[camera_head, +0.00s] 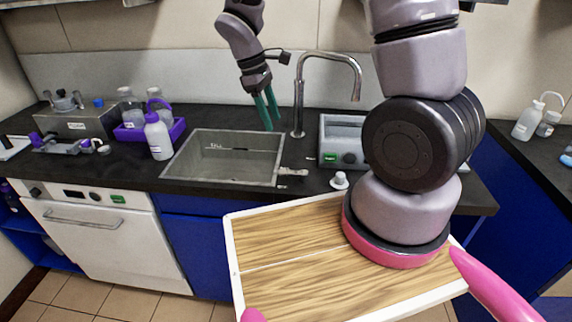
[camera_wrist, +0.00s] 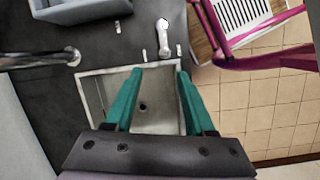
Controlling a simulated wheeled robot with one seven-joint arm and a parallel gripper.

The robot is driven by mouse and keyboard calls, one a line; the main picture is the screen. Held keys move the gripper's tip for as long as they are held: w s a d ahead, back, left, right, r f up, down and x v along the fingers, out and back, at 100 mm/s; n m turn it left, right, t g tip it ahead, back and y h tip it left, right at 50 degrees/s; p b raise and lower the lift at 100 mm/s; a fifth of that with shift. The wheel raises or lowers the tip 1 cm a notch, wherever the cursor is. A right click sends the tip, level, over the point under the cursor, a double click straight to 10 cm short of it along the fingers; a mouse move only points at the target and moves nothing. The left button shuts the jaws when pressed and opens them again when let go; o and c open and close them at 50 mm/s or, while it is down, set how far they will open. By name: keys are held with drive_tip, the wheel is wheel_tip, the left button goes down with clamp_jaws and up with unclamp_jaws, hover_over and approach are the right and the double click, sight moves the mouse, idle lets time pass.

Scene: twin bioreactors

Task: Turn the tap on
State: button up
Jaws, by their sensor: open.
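The tap (camera_head: 325,57) is a chrome gooseneck spout standing behind the sink's back right corner; in the wrist view its pipe (camera_wrist: 40,59) shows at the left. A short metal lever (camera_head: 292,172) lies by the sink's front right corner, also seen in the wrist view (camera_wrist: 163,38) beyond my fingertips. The sink (camera_head: 183,161) is a grey rectangular basin set into the dark counter. My gripper (camera_head: 267,111), with green fingers, points down over the sink's back part, left of the tap. In the wrist view my gripper (camera_wrist: 160,72) is open and empty, apart from the lever.
A grey device (camera_head: 332,160) stands right of the sink, with a small white-capped item (camera_head: 340,180) in front. A purple tray (camera_head: 128,134) with bottles and a white bottle (camera_head: 158,137) stand left of the sink. The counter in front of the sink (camera_head: 215,190) is clear.

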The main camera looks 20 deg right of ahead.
sight(287, 171)
drive_tip(key=d+f+n, duration=0.1)
drive_tip(key=f, duration=0.4)
drive_tip(key=s+d+f, duration=0.1)
drive_tip(key=f, duration=0.4)
drive_tip(key=s+d+f+n+h, duration=0.1)
drive_tip(key=f, duration=0.4)
drive_tip(key=shift+f+n, duration=0.2)
drive_tip(key=shift+n, duration=0.1)
drive_tip(key=shift+a+g, duration=0.1)
drive_tip(key=shift+g, duration=0.2)
clamp_jaws()
idle(0.5)
